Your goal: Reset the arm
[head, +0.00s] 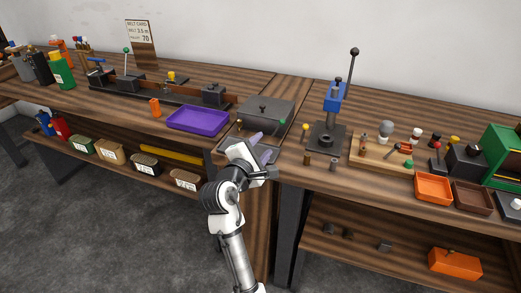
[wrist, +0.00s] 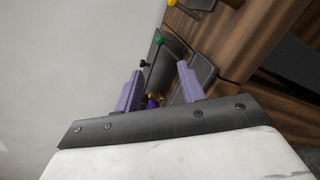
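My gripper (head: 259,145) is in the middle of the head view, in front of the table edge and just before a dark grey box (head: 268,106). Its two purple fingers also show in the wrist view (wrist: 160,90). They stand apart with a gap between them, and nothing is seen gripped. In the wrist view, a dark plate with a green-tipped lever (wrist: 159,41) shows beyond the fingers, and something small, purple and brassy shows low between them, too small to tell.
A purple tray (head: 198,120) lies left of my gripper. An orange tray (head: 434,188) and a green cabinet (head: 502,150) are further right. Labelled bins (head: 146,163) line the lower left shelf. The air before the table is clear.

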